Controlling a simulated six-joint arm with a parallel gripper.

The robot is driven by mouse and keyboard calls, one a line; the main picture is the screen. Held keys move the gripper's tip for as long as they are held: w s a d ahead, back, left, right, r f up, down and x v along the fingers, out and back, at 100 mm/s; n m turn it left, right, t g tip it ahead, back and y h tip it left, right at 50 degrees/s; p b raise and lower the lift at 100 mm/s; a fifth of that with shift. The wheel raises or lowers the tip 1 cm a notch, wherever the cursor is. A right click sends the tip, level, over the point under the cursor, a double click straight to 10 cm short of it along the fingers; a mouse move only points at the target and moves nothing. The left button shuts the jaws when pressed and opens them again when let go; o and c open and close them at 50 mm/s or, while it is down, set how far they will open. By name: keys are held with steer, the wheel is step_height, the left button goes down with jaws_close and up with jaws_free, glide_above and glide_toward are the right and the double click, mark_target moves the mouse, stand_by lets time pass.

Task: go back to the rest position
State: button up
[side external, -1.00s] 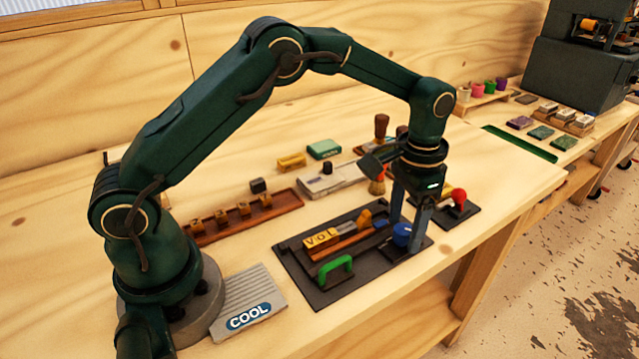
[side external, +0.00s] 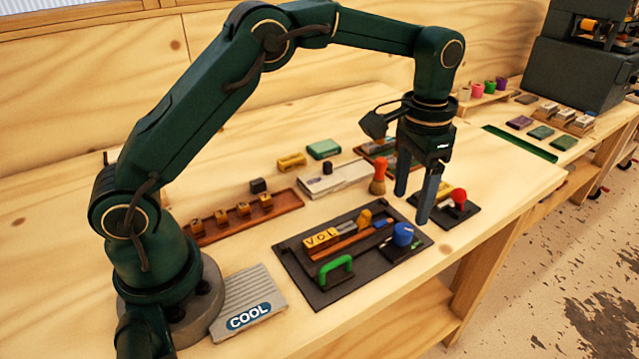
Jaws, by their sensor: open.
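My gripper (side external: 412,208) is open and empty. Its two blue-grey fingers point down above the bench, over the right rear part of the dark tray (side external: 318,292). On that tray are a blue round knob (side external: 403,234), a green handle (side external: 336,268), yellow letter blocks (side external: 321,239) and an orange-brown bar (side external: 342,246). The fingers look clear of the blue knob, which stands in front and to the left of them. My arm is bent high above the bench.
A red-knobbed piece (side external: 459,197) on a small dark plate stands just right of the fingers. An orange-handled brush (side external: 379,177) stands just left of them. A wooden rack (side external: 285,207), a grey COOL pad (side external: 262,285) and a green block (side external: 323,149) lie further left.

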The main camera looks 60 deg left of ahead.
steer(key=s+a+r+n+t, duration=0.1)
steer(key=s+a+r+t, duration=0.1)
steer(key=s+r, duration=0.3)
steer(key=s+a+r+t, duration=0.1)
steer(key=s+r+t, duration=0.15)
steer(key=r, duration=0.45)
steer(key=s+a+f+n, duration=0.1)
steer(key=s+f, duration=0.1)
steer(key=s, duration=0.4)
steer(key=s+a+f+n, duration=0.1)
steer(key=s+f, duration=0.2)
steer(key=s, duration=0.3)
steer(key=shift+s+f+t, duration=0.25)
steer(key=shift+s+t, duration=0.1)
steer(key=shift+t, duration=0.1)
